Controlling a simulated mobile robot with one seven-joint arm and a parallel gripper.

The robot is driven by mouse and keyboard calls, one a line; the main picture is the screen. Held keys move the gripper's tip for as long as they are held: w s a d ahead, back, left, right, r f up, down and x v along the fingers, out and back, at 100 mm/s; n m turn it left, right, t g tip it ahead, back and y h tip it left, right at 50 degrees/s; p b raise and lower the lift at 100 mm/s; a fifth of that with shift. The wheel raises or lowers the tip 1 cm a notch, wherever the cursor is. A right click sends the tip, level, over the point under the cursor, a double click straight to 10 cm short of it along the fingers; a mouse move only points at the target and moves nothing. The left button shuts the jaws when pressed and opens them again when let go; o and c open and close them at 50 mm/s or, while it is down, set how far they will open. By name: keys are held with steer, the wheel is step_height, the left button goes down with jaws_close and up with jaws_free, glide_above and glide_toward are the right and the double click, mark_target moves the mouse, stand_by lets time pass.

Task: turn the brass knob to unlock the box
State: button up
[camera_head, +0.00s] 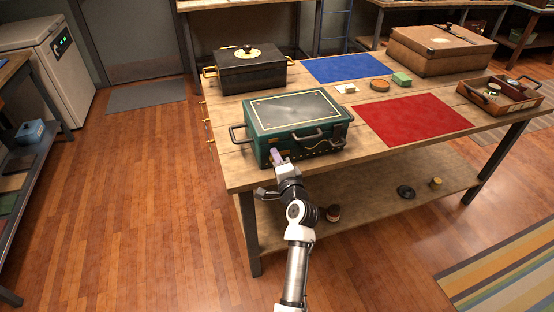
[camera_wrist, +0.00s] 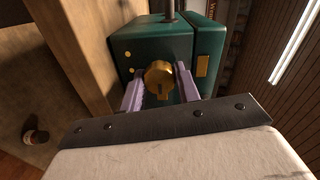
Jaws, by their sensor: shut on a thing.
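The green box (camera_head: 297,115) stands on the wooden table near its front left corner, lid closed. The box also shows in the wrist view (camera_wrist: 157,45). The brass knob (camera_wrist: 158,74) is on the box's front face, in the middle of the wrist view. My gripper (camera_wrist: 158,84) has its two pale purple fingers on either side of the knob, shut on it. In the head view my gripper (camera_head: 277,156) is at the lower left of the box's front and hides the knob there.
A black box (camera_head: 250,75) with a brass knob on top stands behind the green box. A red mat (camera_head: 412,118) lies to the right and a blue mat (camera_head: 348,68) behind. A brown case (camera_head: 440,52) and a wooden tray (camera_head: 487,103) are farther right. The floor at left is clear.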

stand_by(0.4)
steer(key=o, duration=1)
steer(key=shift+b+v, duration=1.9)
steer(key=shift+v, duration=5.05)
